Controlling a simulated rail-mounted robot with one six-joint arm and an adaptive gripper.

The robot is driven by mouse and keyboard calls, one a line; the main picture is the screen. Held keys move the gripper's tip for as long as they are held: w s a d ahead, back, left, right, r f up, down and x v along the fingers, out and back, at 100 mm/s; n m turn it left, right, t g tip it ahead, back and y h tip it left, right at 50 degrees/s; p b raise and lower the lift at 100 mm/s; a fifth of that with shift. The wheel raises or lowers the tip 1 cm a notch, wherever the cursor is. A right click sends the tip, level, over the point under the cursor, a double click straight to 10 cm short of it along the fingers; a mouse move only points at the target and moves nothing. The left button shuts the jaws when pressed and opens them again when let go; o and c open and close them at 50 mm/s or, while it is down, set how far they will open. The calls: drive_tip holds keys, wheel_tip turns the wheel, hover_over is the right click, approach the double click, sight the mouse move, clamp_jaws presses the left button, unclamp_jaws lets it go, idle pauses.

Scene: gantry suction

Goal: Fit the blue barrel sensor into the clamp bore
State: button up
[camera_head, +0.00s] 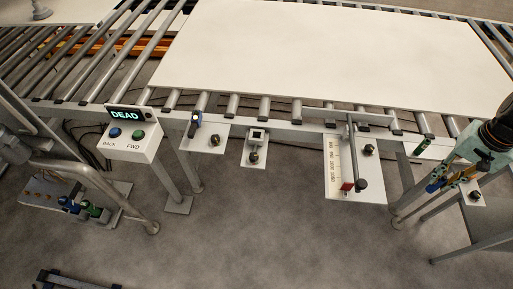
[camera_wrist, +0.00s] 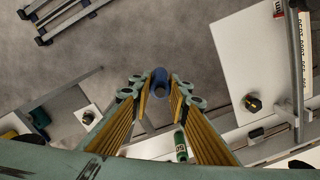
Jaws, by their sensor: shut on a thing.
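The blue barrel sensor (camera_wrist: 160,83) is a short blue cylinder seen end-on between the fingertips of my gripper (camera_wrist: 159,92) in the wrist view. The gripper is shut on it, with yellow finger pads on both sides. In the head view my gripper (camera_head: 436,186) is at the far right, in front of the conveyor edge, pointing down and left; a blue bit shows at its tips. A small pale block with a dark square opening (camera_head: 257,135) stands on a white plate at the middle of the rail; I cannot tell if it is the clamp. The sensor is well apart from it.
A plate with a blue-and-black part (camera_head: 195,118) and a control box (camera_head: 131,132) reading DEAD are further left.

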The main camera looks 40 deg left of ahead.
drive_tip(key=shift+w, duration=0.1)
idle(0.3)
drive_tip(key=shift+w+r, duration=0.25)
drive_tip(key=w+r+m+b, duration=0.3)
drive_tip(key=w+r+b, duration=0.3)
drive_tip(key=r, duration=1)
drive_tip(key=shift+w, duration=1.9)
